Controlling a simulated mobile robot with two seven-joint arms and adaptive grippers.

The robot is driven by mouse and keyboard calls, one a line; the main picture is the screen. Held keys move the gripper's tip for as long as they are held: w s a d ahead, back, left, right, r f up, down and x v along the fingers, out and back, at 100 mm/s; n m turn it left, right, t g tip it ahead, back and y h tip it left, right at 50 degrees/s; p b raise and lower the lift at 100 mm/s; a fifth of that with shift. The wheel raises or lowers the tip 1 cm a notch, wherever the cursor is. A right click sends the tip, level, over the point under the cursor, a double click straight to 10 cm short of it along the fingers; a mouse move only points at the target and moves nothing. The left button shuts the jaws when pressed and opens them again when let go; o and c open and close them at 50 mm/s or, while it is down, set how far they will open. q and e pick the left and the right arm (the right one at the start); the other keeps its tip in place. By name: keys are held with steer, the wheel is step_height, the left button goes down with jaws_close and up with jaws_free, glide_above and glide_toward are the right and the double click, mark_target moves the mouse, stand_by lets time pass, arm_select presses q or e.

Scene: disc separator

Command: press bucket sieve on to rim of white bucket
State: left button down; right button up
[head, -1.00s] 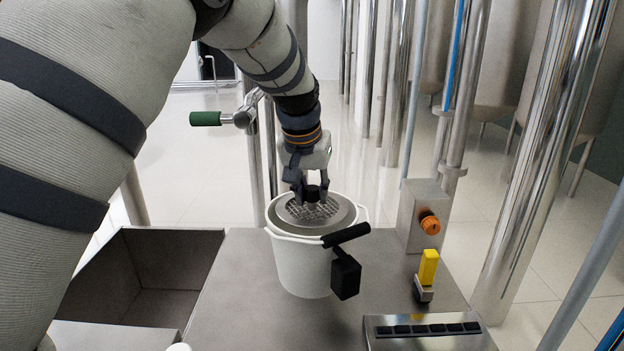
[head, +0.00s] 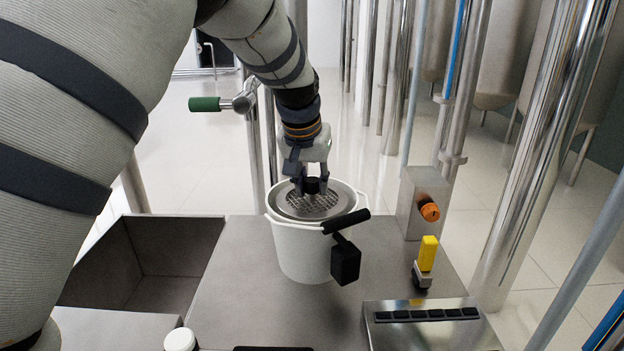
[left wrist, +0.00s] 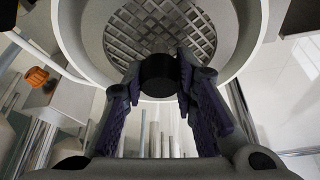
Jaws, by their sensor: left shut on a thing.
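The white bucket (head: 298,252) stands upright on the steel table, with its black handle grip hanging at its right side. The round metal bucket sieve (head: 343,203) lies across the bucket's mouth, inside the rim. I cannot tell whether it is fully seated. My left gripper (head: 311,184) comes down from above and is shut on the sieve's black knob. In the left wrist view, the fingers (left wrist: 158,78) hold the knob from both sides, with the sieve mesh (left wrist: 165,25) and the bucket's white rim (left wrist: 252,45) beyond. My right gripper is not in view.
An open steel bin (head: 105,262) is at the left. A steel box with an orange knob (head: 430,212), a yellow-topped switch (head: 428,253) and a panel with black keys (head: 425,315) are at the right. A black block (head: 345,262) is beside the bucket. A white cap (head: 181,340) shows at the front.

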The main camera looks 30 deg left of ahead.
arm_select(q)
steer(key=shift+f, duration=0.2)
steer(key=shift+f, duration=0.25)
steer(key=shift+f, duration=0.2)
steer(key=c, duration=1.2)
jaws_free()
steer(key=w+v, duration=0.1)
steer(key=v, duration=1.4)
steer(key=shift+a+r, duration=0.15)
steer(key=shift+r, duration=0.45)
